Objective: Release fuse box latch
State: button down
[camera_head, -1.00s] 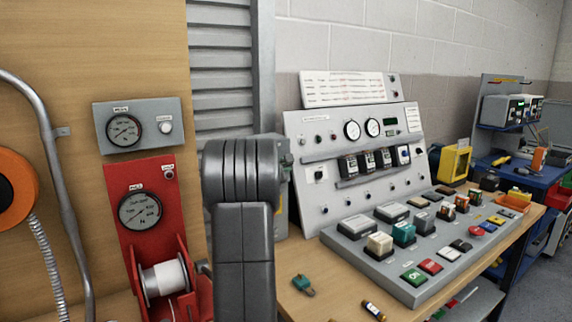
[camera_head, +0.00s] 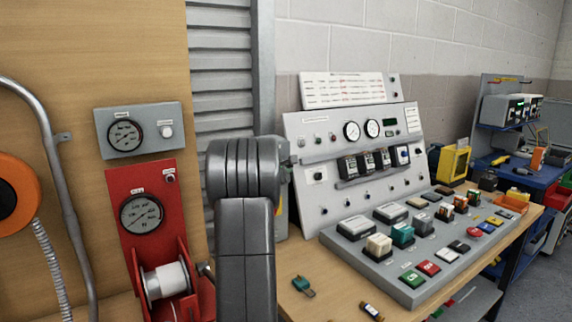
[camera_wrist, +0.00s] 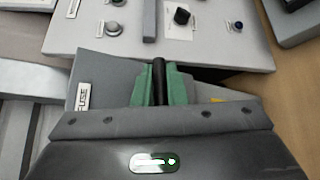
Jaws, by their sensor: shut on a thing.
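The grey fuse box (camera_wrist: 103,72) fills the middle of the wrist view, with a white label reading "FUSE" on its left side. A slim black upright piece, which looks like its latch (camera_wrist: 158,68), stands between the green fingers of my gripper (camera_wrist: 161,82). The fingers are shut on it. The lower end of the latch is hidden by the fingers and gripper body. In the head view my arm hides my gripper and most of the fuse box; only a grey edge of what looks like the box (camera_head: 284,185) shows right of the arm.
The sloped control panel (camera_head: 310,205) with meters and knobs stands just right of my arm. A grey tray (camera_head: 345,252) of coloured blocks lies on the wooden bench (camera_head: 335,289). A red gauge panel with a white spool (camera_head: 164,279) is at left.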

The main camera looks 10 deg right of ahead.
jog(key=shift+p, duration=0.35)
jog(key=c, duration=1.8)
grip_release()
jog(key=shift+o, duration=0.2)
jog(key=shift+a, duration=0.1)
jog(key=b+v, duration=0.2)
jog(key=v, duration=1.1)
jog(key=shift+s+r, duration=0.25)
jog(key=shift+r, duration=0.2)
jog(key=x, duration=0.4)
jog(key=p+x, duration=0.1)
jog(key=x, duration=0.4)
jog(key=p+x, duration=0.1)
jog(key=x, duration=0.4)
jog(key=shift+a+f, duration=0.15)
jog(key=shift+f, duration=0.2)
jog(key=shift+s, duration=0.15)
